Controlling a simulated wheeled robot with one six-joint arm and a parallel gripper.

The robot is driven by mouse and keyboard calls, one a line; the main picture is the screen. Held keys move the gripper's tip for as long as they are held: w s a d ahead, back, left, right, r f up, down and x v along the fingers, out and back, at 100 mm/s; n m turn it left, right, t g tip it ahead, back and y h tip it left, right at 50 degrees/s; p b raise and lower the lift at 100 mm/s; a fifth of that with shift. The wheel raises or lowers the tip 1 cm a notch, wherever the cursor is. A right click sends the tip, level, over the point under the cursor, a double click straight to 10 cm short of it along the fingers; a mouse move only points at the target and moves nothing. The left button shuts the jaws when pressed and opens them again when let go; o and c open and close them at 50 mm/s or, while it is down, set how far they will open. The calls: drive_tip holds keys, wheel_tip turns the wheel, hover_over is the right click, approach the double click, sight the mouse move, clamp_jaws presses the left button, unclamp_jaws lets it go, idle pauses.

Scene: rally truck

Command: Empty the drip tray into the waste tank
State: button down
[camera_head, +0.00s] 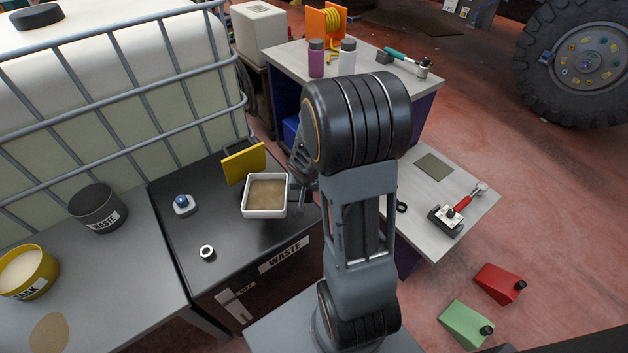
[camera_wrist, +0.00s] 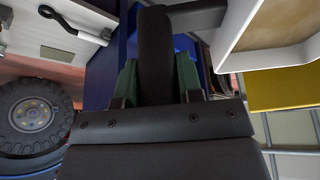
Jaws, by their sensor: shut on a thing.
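The drip tray (camera_head: 247,211) is a white, square, open tray with brown liquid in it. It looks roughly level over the top of the black waste tank (camera_head: 225,240), whose front has a WASTE label. I cannot tell whether it touches the tank top. A yellow flap (camera_head: 243,163) stands up behind the tray. My gripper (camera_wrist: 158,80) is shut on the tray's dark handle (camera_wrist: 155,45). In the head view my arm partly hides the gripper. In the wrist view the tray (camera_wrist: 238,45) shows only in part, at the upper right.
A blue-topped knob (camera_head: 183,203) and a small ring (camera_head: 207,253) are on the black top. A dark WASTE cup (camera_head: 97,208) and a yellow tub (camera_head: 28,275) stand left. A caged tank (camera_head: 110,90) rises behind. A grey side table (camera_head: 420,200) holds tools at right.

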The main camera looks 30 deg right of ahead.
drive_tip(key=shift+s+d, duration=0.5)
drive_tip(key=shift+s, duration=0.3)
